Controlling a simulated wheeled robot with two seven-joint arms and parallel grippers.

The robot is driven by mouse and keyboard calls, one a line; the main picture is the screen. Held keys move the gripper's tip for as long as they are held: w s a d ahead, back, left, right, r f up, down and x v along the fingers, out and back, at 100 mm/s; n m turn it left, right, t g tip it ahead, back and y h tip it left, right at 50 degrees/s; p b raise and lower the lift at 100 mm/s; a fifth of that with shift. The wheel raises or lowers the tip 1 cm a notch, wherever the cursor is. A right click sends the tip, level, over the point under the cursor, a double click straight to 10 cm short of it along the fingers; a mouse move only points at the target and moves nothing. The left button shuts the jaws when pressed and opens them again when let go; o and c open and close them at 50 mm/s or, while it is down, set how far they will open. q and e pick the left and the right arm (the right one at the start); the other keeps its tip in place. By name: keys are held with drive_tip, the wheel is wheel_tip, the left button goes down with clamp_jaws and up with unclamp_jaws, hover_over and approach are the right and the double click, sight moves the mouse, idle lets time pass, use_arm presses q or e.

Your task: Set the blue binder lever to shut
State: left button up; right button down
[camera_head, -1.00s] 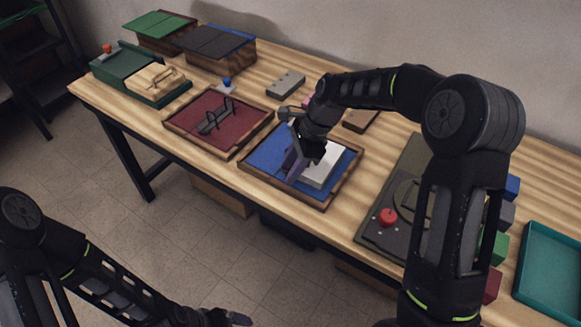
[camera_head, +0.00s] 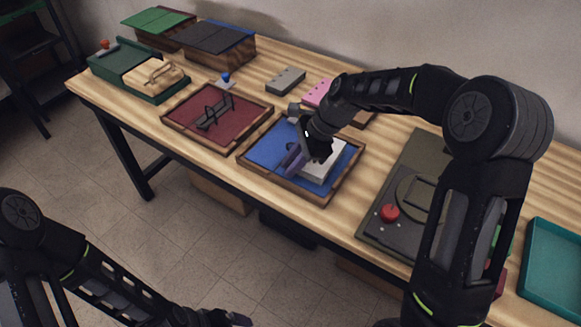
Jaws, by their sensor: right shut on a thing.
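The blue binder (camera_head: 262,152) lies open in a wooden-edged frame near the table's front edge, with a white stack of paper (camera_head: 322,171) on its right part. My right gripper (camera_head: 292,162) is down over the middle of the binder, beside the paper. It is shut on the binder's lever, which is mostly hidden behind the gripper and wrist, so its exact angle cannot be told. My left gripper (camera_head: 228,318) is low at the bottom edge, away from the table, partly cut off; its jaws cannot be made out.
A red binder (camera_head: 190,112) with dark rings lies to the left. A green box with a wooden block (camera_head: 158,76), grey and pink blocks (camera_head: 286,80) (camera_head: 318,92) stand behind. A dark panel with a red knob (camera_head: 389,213) and a teal tray (camera_head: 548,270) are at right.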

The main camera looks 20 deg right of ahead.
drive_tip(key=shift+s+d+f+t+b, duration=0.2)
drive_tip(key=shift+f+t+b, duration=0.1)
drive_tip(key=shift+f+b, duration=0.25)
drive_tip(key=shift+r+y+b, duration=0.1)
drive_tip(key=shift+y+b, duration=0.2)
drive_tip(key=shift+y, duration=0.1)
drive_tip(key=shift+s+r, duration=0.1)
drive_tip(key=shift+r, duration=0.05)
use_arm(q)
wheel_tip(320, 180, down, 3)
drive_tip(key=shift+r, duration=0.1)
use_arm(e)
drive_tip(key=shift+r, duration=0.1)
drive_tip(key=c, duration=1.3)
unclamp_jaws()
drive_tip(key=shift+c, duration=0.2)
drive_tip(key=shift+r, duration=0.15)
